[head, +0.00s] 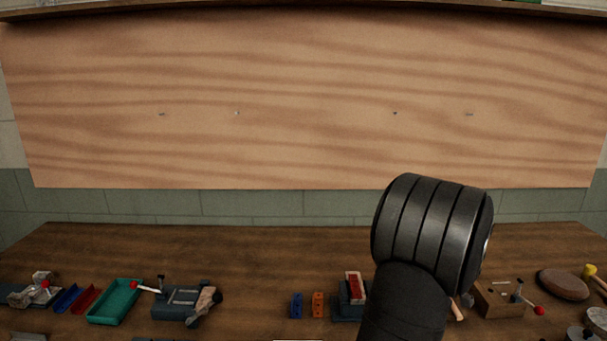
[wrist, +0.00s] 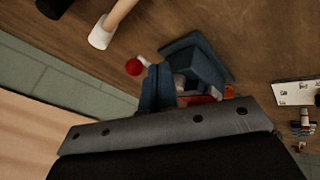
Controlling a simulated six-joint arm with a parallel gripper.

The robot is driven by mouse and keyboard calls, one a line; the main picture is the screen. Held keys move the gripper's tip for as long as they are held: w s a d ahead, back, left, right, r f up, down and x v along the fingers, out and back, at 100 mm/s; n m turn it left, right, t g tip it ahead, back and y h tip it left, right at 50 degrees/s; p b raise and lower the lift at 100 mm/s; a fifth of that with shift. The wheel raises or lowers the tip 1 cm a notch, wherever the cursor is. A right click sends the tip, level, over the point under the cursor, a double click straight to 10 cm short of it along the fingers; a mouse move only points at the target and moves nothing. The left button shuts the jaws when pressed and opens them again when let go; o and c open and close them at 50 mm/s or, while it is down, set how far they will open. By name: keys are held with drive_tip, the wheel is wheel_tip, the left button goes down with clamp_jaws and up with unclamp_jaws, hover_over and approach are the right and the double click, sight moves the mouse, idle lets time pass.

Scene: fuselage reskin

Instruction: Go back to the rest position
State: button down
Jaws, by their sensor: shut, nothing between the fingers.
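My gripper (wrist: 170,126) shows in the wrist view as a black body with a bolted grey metal edge across the bottom of the picture. It is shut with nothing held. In the head view my black arm stands at the right of centre, over the workbench (head: 260,245), and my gripper is not visible there. In the wrist view a dark blue vise (wrist: 197,55) with a red piece lies beyond the grey edge, partly hidden by it. No marker for a rest position is visible.
A wooden panel (head: 300,70) spans the wall behind the bench. A green tray (head: 116,301), a clamp fixture (head: 184,302), blue (head: 296,305) and orange blocks (head: 318,304), and a wooden block (head: 497,300) line the bench front. The bench's back strip is clear left of my arm.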

drive_tip(key=s+a+m+h, duration=0.4)
drive_tip(key=a+m, duration=0.2)
drive_tip(key=m, duration=0.2)
drive_tip(key=shift+m+h, duration=0.3)
idle(0.6)
idle(0.5)
